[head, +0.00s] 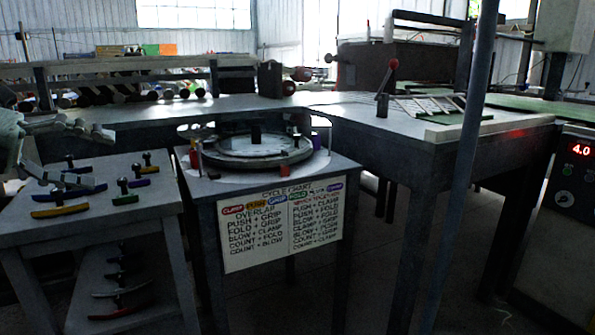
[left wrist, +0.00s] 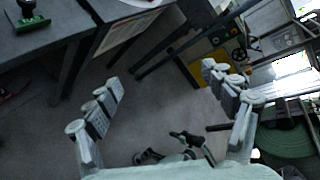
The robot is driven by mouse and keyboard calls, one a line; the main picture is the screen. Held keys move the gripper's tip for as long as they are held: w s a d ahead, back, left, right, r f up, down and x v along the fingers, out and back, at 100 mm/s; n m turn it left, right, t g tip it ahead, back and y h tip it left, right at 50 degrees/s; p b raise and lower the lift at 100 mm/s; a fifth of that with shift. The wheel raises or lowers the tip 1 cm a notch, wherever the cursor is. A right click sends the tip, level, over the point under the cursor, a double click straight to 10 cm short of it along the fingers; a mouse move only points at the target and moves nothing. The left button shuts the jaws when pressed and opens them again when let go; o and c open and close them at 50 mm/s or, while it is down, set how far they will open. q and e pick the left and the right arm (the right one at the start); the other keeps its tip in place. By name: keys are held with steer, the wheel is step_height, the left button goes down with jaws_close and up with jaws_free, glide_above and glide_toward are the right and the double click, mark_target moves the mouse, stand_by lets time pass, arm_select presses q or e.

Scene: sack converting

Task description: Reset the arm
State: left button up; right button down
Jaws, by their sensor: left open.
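My left gripper (head: 92,158) comes in at the left edge of the head view, above the small table with the coloured tools. Its two fingers are spread wide with nothing between them. In the left wrist view the same gripper (left wrist: 163,82) is open, with bare grey floor between its fingers. No part of my right gripper shows in either view.
The left table (head: 100,230) holds several tools, including a green one (head: 125,199) and a yellow one (head: 60,211). A round turntable (head: 250,152) stands behind a cycle chart (head: 280,228). A grey post (head: 462,180) crosses the right side. Floor between tables is clear.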

arm_select(q)
steer(key=w+a+f+n+t+y, duration=0.35)
steer(key=f+n, duration=0.45)
steer(key=f, duration=0.3)
steer(key=w+a+f+n+t+y, duration=0.25)
steer(key=a+f+n+t, duration=0.2)
steer(key=f+n, duration=0.6)
steer(key=s+a+f+n+g+y, duration=0.1)
steer(key=s+f+n+y, duration=0.1)
steer(key=f, duration=0.5)
steer(key=s+a+f+n+g+y, duration=0.1)
steer(key=s+f+n+y, duration=0.15)
steer(key=f, duration=0.45)
steer(key=s+d+f+n+g+y, duration=0.1)
steer(key=s+d+f+n+g, duration=0.15)
steer(key=s+f, duration=0.35)
steer(key=s+d+f+n+g+y, duration=0.1)
steer(key=s+d+f+n+g, duration=0.15)
steer(key=s+f, duration=0.45)
steer(key=s+d+f+n+g+h, duration=0.1)
steer(key=s+d+f+n+g, duration=0.3)
steer(key=s+d+f, duration=0.8)
steer(key=shift+s+f+n+g, duration=0.3)
steer(key=shift+s+g, duration=0.3)
steer(key=shift+g, duration=0.6)
arm_select(e)
steer(key=shift+w+r, duration=0.1)
steer(key=shift+r, duration=0.85)
